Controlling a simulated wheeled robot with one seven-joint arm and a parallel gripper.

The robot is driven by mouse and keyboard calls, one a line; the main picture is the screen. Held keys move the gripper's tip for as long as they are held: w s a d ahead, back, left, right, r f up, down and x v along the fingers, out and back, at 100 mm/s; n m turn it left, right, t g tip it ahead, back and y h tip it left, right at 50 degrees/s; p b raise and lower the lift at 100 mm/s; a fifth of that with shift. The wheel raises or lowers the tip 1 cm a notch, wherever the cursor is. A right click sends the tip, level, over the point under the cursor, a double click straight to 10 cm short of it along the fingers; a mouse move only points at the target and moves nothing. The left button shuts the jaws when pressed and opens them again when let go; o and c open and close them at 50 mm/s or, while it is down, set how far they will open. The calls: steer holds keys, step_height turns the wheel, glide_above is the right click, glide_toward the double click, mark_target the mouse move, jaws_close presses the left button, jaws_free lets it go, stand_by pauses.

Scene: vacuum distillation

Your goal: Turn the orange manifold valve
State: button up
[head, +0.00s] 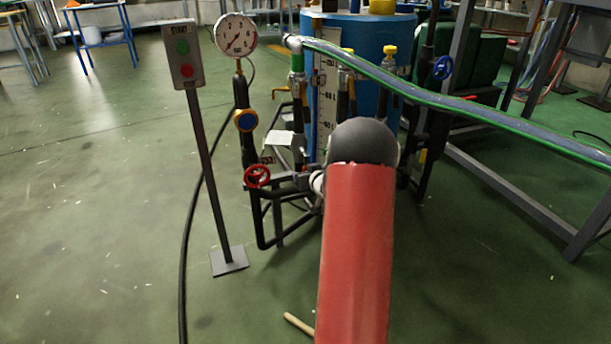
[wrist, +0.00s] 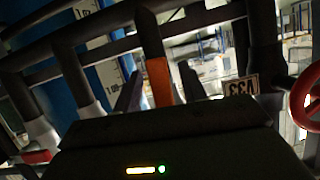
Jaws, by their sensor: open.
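The orange manifold valve handle (wrist: 159,82) shows in the wrist view as an upright orange piece on a dark pipe. My gripper (wrist: 160,88) is open, with one dark finger on each side of the handle. Gaps show between the handle and the fingers, so it is not gripped. In the head view my red arm and its dark rounded joint hide the orange handle and most of the gripper.
A red handwheel (head: 257,176) is left of my arm and at the right edge of the wrist view (wrist: 308,97). A label plate (wrist: 240,86) is near the fingers. A gauge (head: 236,35), a button post (head: 206,165) and a blue tank (head: 400,38) stand around.

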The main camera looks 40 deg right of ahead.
steer(key=p+v, duration=0.1)
steer(key=v, duration=0.6)
steer(key=shift+s, duration=0.35)
steer(key=shift+a+r, duration=0.15)
steer(key=shift+a, duration=0.05)
steer(key=s+a+r+n+g+h+p, duration=0.1)
steer(key=s+a+r+g+p, duration=0.15)
steer(key=a+r, duration=0.65)
steer(key=s+a+r+g+p, duration=0.1)
steer(key=s+a+r+p, duration=0.3)
steer(key=a+r, duration=0.55)
steer(key=s+a+r+n+g+y+p, duration=0.1)
steer(key=s+a+r+g+y+p, duration=0.1)
steer(key=s+a, duration=0.6)
steer(key=s+a+r+n+g+y+p, duration=0.1)
steer(key=s+a+r+g+y+p, duration=0.1)
steer(key=s+a, duration=0.6)
steer(key=s+r, duration=0.1)
steer(key=s, duration=0.4)
steer(key=shift+a+r+n, duration=0.3)
steer(key=shift+a+n, duration=0.1)
